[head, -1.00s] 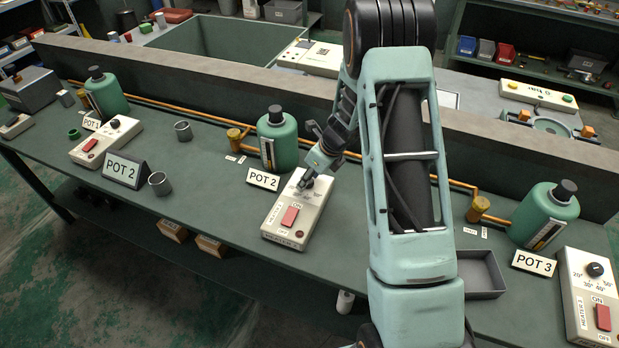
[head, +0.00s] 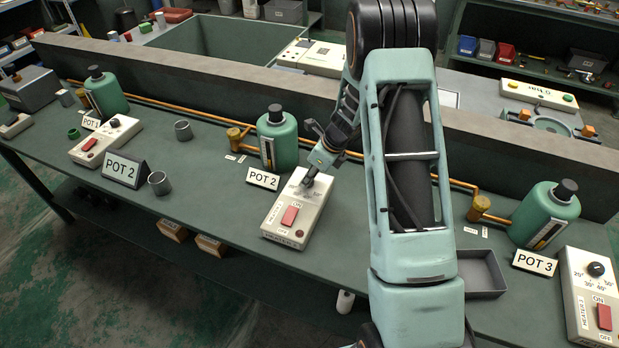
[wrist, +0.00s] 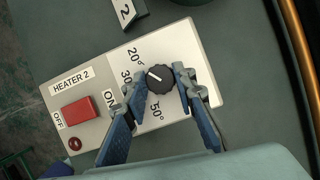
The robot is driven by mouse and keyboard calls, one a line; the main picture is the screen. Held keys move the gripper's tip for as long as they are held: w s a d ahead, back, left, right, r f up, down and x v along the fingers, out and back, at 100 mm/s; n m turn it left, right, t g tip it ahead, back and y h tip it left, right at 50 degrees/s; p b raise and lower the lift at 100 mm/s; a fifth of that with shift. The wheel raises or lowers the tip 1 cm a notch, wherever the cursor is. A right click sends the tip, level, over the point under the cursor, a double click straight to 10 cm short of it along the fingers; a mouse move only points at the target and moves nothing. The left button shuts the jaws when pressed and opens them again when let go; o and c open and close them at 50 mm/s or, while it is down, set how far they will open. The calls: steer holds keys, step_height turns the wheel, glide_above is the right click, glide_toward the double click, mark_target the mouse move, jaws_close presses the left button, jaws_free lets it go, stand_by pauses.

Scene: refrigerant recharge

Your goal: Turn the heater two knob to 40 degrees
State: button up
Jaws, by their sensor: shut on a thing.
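The heater two box (head: 283,228) is a pale unit on the bench in front of the green Pot 2 bottle (head: 280,143). In the wrist view the box (wrist: 98,125) shows a red switch (wrist: 80,113) and a round black knob (wrist: 160,82). My gripper (wrist: 161,87) is shut on the knob, one blue-grey finger on each side. The knob's white pointer line faces up-left, toward the 20 and 30 marks. The 20, 30 and 50 marks are readable; the left finger hides the 40 mark. In the head view my gripper (head: 309,181) covers the knob.
A Pot 2 sign (head: 263,179) stands left of the box. The Pot 1 heater (head: 106,140) is at far left and heater three (head: 588,290) at far right. A grey tray (head: 482,288) lies right of my arm. Copper pipe (head: 180,110) runs behind the bottles.

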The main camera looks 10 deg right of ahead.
steer(key=n+g+b, duration=0.1)
steer(key=n, duration=0.2)
steer(key=shift+w+d+f+y, duration=0.1)
steer(key=shift+w+y, duration=0.05)
steer(key=shift+y, duration=0.25)
steer(key=n+g+b, duration=0.1)
steer(key=n+g, duration=0.1)
steer(key=n, duration=0.3)
steer(key=shift+w+b, duration=0.1)
steer(key=shift+b, duration=0.2)
steer(key=n+g+b, duration=0.1)
steer(key=n, duration=0.2)
steer(key=n+g, duration=0.1)
steer(key=n, duration=0.2)
steer(key=shift+w+b, duration=0.1)
steer(key=shift+b, duration=0.3)
steer(key=o, duration=1.1)
steer(key=shift+o, duration=0.2)
